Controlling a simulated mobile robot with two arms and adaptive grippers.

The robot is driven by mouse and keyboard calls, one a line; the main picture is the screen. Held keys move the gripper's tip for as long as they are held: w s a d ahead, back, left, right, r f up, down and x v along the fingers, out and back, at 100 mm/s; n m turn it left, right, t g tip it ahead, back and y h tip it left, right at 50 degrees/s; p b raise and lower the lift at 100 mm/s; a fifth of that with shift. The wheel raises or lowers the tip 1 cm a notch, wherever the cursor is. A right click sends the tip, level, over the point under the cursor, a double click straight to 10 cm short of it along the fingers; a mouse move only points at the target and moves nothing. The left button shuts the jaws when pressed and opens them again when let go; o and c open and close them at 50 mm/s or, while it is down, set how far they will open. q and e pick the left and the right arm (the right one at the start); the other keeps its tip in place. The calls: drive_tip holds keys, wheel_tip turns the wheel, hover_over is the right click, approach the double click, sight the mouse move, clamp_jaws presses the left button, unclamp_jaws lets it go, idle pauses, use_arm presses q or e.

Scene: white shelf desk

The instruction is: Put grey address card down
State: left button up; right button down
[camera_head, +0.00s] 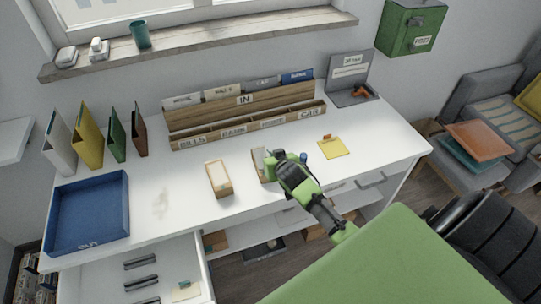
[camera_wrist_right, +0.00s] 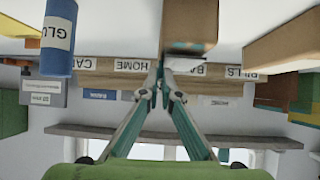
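My right gripper (camera_head: 274,166) reaches in over the front middle of the white desk, beside a small wooden card box (camera_head: 259,164). In the right wrist view my two green fingers converge and their tips (camera_wrist_right: 159,88) look closed together, with no card clearly visible between them. The box (camera_wrist_right: 190,30) shows just beyond the tips in that view. I cannot pick out a grey address card for certain. My left gripper is out of view.
A second small box (camera_head: 218,179) stands to the left. A wooden sorter (camera_head: 245,124) stands behind, a yellow note (camera_head: 333,148) lies to the right, and a blue OUT tray (camera_head: 88,213) at far left. A blue glue stick (camera_wrist_right: 58,38) is near the gripper. The desk's left-middle is clear.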

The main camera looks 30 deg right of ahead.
drive_tip(key=shift+f, duration=0.2)
drive_tip(key=c, duration=2.3)
unclamp_jaws()
drive_tip(key=shift+f, duration=0.1)
drive_tip(key=v, duration=1.2)
drive_tip(key=shift+a+b, duration=0.1)
drive_tip(key=shift+b, duration=0.3)
